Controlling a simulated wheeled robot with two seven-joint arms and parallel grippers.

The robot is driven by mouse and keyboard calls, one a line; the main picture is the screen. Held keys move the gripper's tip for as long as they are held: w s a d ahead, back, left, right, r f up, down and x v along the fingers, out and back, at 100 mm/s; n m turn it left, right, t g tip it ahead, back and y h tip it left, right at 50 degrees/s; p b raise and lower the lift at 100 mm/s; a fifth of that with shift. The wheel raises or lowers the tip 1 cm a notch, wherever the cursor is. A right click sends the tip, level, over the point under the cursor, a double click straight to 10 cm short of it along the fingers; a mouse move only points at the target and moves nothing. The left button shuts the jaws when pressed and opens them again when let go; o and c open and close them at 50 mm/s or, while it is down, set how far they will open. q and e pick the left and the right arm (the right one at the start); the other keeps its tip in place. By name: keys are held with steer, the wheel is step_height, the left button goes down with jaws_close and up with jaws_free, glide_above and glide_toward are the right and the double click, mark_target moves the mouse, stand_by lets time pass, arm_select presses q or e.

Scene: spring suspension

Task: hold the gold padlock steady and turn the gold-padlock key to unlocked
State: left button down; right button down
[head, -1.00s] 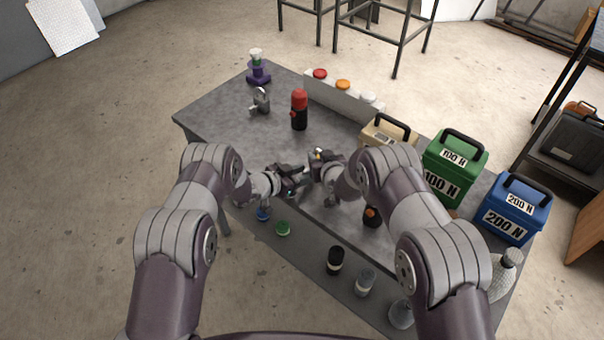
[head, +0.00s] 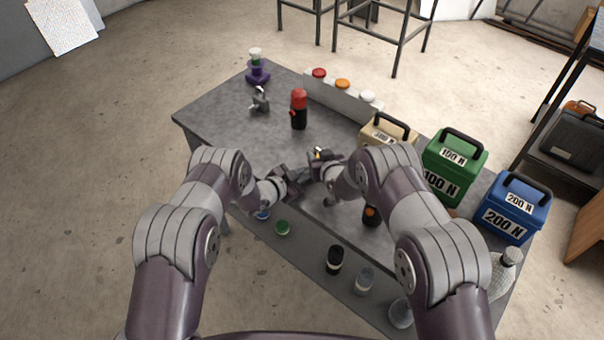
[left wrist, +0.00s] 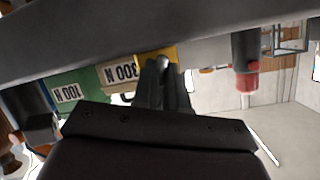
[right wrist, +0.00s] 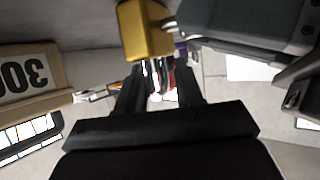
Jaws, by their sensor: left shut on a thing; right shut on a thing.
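The gold padlock shows in the right wrist view (right wrist: 143,32), just beyond the tips of my right gripper (right wrist: 157,72). My right gripper (head: 318,165) is shut on the padlock, held above the table. My left gripper (head: 303,178) faces it from the left and is rolled over. In the left wrist view my left fingers (left wrist: 163,72) are close together on a small silver piece, the key (left wrist: 163,62), with the gold padlock (left wrist: 171,52) right behind it. The key's bow is mostly hidden by the fingers. I cannot tell the key's angle.
A grey padlock (head: 260,101), a purple stand (head: 257,75) and a red-and-black bottle (head: 299,110) stand on the far part of the table (head: 220,115). The tan box (head: 374,135), green box (head: 440,175) and blue box (head: 508,210) line the right side.

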arm_select(q)
steer(key=c, duration=1.2)
jaws_free()
steer(key=shift+o, duration=0.2)
steer(key=v, duration=1.2)
steer(key=shift+s, duration=0.1)
steer(key=shift+c, duration=0.3)
